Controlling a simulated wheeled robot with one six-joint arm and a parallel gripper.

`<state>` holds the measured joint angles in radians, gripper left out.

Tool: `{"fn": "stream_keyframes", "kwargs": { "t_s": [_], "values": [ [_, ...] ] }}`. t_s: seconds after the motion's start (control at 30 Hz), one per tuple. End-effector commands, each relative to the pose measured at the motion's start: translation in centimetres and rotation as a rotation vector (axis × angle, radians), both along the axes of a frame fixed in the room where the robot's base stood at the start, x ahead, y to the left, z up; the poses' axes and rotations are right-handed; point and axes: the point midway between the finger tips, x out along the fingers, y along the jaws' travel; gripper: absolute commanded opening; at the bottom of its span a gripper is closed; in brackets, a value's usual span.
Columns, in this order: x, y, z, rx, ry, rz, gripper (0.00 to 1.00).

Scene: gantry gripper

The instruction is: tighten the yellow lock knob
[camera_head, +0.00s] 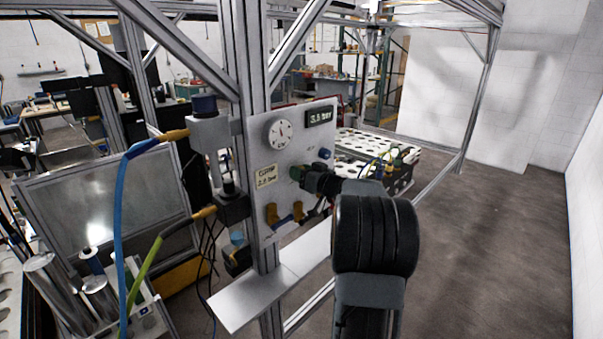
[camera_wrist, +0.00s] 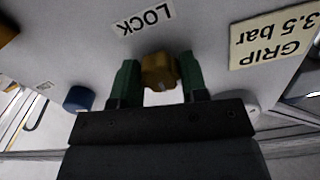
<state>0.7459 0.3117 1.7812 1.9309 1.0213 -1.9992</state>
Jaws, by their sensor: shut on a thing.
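The yellow lock knob (camera_wrist: 159,72) sits on the panel below the LOCK label (camera_wrist: 144,19) in the wrist view. My gripper (camera_wrist: 158,80) has its two green fingers on either side of the knob and is shut on it. In the head view my gripper (camera_head: 300,174) reaches the right part of the grey panel (camera_head: 262,147). The lock knob is hidden there behind the gripper and my arm.
Blue (camera_head: 121,230) and green (camera_head: 146,270) hoses hang at left. A metal shelf (camera_head: 262,297) juts out below. Open floor lies at right.

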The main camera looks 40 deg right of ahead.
Motion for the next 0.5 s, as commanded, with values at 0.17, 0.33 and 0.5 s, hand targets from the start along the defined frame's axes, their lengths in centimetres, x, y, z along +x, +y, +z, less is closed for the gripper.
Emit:
{"fn": "stream_keyframes", "kwargs": {
  "t_s": [0.17, 0.33, 0.5],
  "values": [
    [-0.01, 0.01, 0.01, 0.000, 0.000, 0.000, 0.17],
    [-0.02, 0.02, -0.20, 0.013, 0.001, 0.001, 0.17],
    [-0.04, 0.00, -0.63, 0.076, 0.011, -0.002, 0.17]
  ]
}}
